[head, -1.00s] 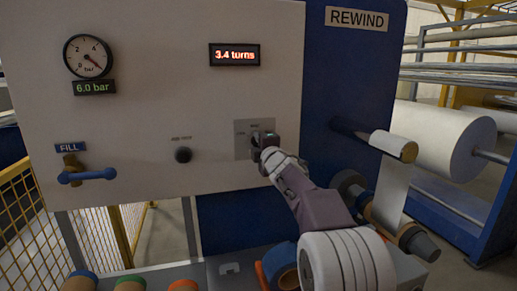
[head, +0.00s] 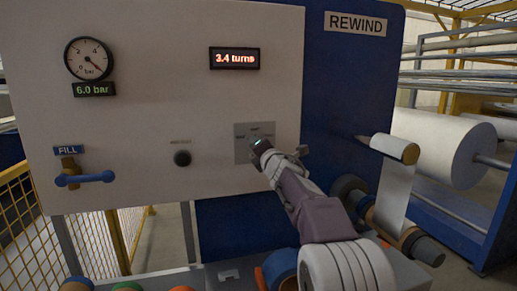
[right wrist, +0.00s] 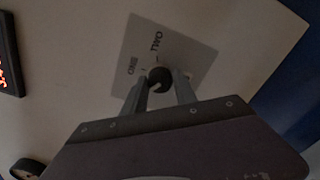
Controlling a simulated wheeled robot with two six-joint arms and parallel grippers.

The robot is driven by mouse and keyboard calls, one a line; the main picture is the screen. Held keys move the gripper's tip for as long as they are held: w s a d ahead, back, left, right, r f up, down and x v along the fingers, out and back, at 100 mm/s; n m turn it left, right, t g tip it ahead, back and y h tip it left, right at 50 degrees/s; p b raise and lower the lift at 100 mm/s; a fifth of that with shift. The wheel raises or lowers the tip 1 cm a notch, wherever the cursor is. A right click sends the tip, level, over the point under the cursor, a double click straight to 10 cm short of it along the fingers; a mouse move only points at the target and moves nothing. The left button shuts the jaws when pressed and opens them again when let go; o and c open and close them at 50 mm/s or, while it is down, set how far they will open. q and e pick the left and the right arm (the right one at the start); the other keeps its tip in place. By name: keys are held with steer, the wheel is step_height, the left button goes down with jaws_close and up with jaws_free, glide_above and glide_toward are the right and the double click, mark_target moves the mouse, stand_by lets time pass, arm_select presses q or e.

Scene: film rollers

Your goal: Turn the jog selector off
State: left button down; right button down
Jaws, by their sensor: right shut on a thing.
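The jog selector is a small dark round knob (right wrist: 160,78) on a grey plate (right wrist: 195,62) with printed position labels, seen tilted in the right wrist view. My right gripper (right wrist: 159,88) is shut on the knob, with one finger on each side of it. A light pointer mark shows on the knob between the fingers. In the head view the grey plate (head: 241,146) is on the white panel, and my right gripper (head: 257,147) covers the knob. My left gripper is not in view.
A red display (head: 234,58) reads 3.4 turns. Rollers (head: 395,148) stand out at the right.

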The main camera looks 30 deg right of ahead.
steer(key=shift+f, duration=0.1)
stand_by(0.3)
steer(key=c, duration=1)
jaws_free()
steer(key=v, duration=0.9)
steer(key=shift+b, duration=0.45)
